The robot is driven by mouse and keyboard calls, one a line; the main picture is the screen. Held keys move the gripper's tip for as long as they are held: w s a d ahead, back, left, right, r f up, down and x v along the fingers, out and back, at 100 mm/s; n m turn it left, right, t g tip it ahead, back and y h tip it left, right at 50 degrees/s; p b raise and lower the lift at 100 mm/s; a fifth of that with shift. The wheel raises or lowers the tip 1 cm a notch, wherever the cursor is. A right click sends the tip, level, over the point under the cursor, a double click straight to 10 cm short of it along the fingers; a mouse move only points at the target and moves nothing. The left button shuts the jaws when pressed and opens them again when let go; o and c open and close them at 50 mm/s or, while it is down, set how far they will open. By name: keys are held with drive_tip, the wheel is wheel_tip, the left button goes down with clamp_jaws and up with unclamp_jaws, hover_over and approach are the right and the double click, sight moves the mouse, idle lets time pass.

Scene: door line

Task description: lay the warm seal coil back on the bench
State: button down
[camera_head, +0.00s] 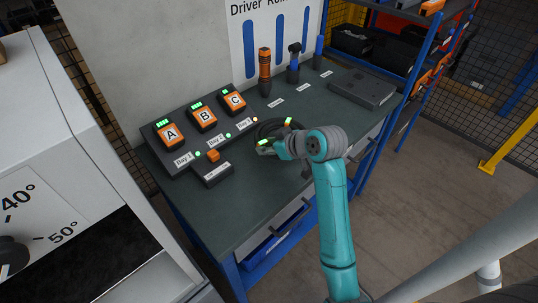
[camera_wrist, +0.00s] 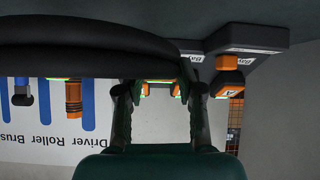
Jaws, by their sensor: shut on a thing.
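The seal coil (camera_head: 268,126) is a black ring with bright green bands, over the middle of the dark bench (camera_head: 240,205), right of the charger row. My gripper (camera_head: 268,148) is shut on the near side of the coil. In the wrist view, which is upside down, the coil's thick black loops (camera_wrist: 85,45) fill the upper left and pass between the fingers of my gripper (camera_wrist: 157,90). The coil is low over the bench top or touching it; I cannot tell which. My gripper hides part of it.
A charger holds batteries A (camera_head: 171,134), B (camera_head: 204,117) and C (camera_head: 233,99). A small box with an orange button (camera_head: 213,156) sits before it. The bench's front part is clear. A white dial cabinet (camera_head: 45,215) is left.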

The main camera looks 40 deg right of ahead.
sight(269, 164)
drive_tip(key=shift+f, duration=2.5)
drive_tip(key=c, duration=0.7)
unclamp_jaws()
drive_tip(key=shift+f, duration=0.1)
drive_tip(key=v, duration=1.2)
drive_tip(key=shift+s, duration=0.1)
